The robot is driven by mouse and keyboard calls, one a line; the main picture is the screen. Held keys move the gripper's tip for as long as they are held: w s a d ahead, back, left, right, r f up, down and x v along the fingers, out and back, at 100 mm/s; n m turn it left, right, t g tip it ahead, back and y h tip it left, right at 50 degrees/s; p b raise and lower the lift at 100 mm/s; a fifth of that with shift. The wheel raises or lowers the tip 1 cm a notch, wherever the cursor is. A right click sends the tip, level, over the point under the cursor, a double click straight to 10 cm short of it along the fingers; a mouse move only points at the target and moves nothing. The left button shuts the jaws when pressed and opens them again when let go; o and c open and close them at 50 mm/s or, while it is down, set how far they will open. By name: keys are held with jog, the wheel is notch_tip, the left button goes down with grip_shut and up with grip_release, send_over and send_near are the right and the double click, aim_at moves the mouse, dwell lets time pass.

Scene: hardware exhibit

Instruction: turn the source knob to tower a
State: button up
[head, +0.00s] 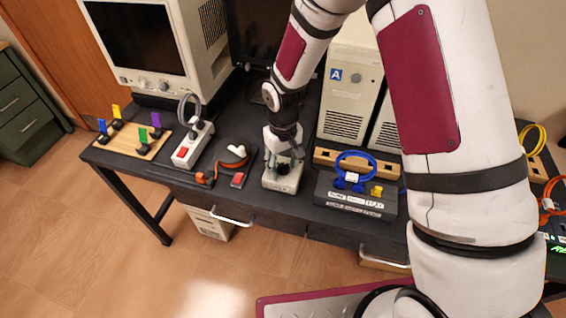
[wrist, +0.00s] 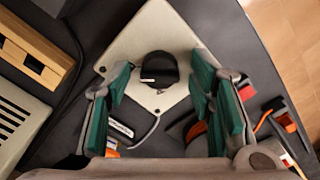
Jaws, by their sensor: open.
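The source knob (wrist: 158,70) is a round black knob with a white pointer mark, set on a pale box (wrist: 125,45) that shows below it in the wrist view. The pointer mark points left in that view. My gripper (wrist: 160,100) is open, with green finger pads on the left and right of the knob and apart from it. In the head view the box (head: 283,181) sits on the dark desk under my gripper (head: 283,158), which hides most of the knob. A beige tower with a blue "A" label (head: 336,74) stands behind and to the right.
A black box with a coiled blue cable (head: 355,163) stands right of the knob box. A power strip (head: 192,145), a red-and-black item (head: 237,180) and a wooden board with coloured pegs (head: 128,140) lie to the left. A monitor (head: 150,45) stands at the back left.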

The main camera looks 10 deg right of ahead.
jog(key=c, duration=1.2)
jog(key=shift+o, duration=0.2)
jog(key=n+b, duration=0.1)
jog(key=n, duration=0.3)
jog(key=shift+n, duration=0.3)
jog(key=n, duration=0.4)
jog(key=shift+n, duration=0.3)
jog(key=n, duration=0.4)
jog(key=shift+n+b, duration=0.3)
jog(key=shift+b, duration=0.05)
jog(key=shift+n, duration=2)
